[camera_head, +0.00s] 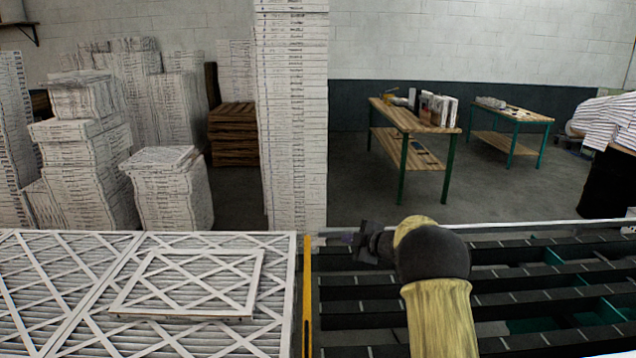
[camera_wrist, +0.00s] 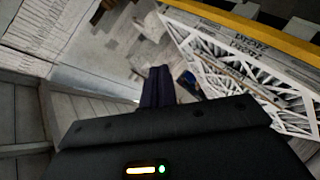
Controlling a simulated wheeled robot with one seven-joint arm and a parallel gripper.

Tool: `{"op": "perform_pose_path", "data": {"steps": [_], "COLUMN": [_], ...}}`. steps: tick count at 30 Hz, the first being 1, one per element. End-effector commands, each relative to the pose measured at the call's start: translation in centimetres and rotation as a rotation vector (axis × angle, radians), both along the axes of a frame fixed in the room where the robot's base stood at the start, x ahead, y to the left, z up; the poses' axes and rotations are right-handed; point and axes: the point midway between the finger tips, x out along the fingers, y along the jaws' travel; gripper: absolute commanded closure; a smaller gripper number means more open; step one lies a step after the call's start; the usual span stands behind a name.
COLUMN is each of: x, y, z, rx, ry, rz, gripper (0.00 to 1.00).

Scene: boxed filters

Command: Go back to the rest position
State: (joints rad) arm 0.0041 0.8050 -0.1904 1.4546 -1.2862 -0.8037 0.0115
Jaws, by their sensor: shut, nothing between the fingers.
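My gripper (camera_head: 345,238) is at the end of my yellow and black arm in the head view. A small white-framed filter (camera_head: 190,283) lies flat on larger filters (camera_head: 60,265) at the lower left. The wrist view shows a white lattice filter (camera_wrist: 250,75) at the right, apart from the fingers.
A yellow bar (camera_head: 307,300) runs between the filters and the dark slatted conveyor (camera_head: 540,290). A tall stack of boxed filters (camera_head: 292,120) stands behind it. More stacks (camera_head: 170,190) fill the left. Two wooden tables (camera_head: 420,118) stand at the back right, with open floor around them.

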Motion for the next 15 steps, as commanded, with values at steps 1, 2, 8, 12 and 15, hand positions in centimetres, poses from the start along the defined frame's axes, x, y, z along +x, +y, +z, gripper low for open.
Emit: {"op": "perform_pose_path", "data": {"steps": [1, 2, 8, 12, 15], "x": [-0.7, -1.1, -5.7, -11.0, -15.7], "y": [-0.8, -1.3, -4.7, -6.4, -7.1], "z": [1.1, 1.5, 2.6, 1.9, 0.9], "rx": [0.03, 0.049, 0.16, 0.228, 0.27], "ry": [0.017, 0.031, 0.17, 0.311, 0.43], "rz": [-0.083, -0.136, -0.47, -0.683, -0.826], "gripper": [1.0, 1.0, 1.0, 1.0, 1.0]}}
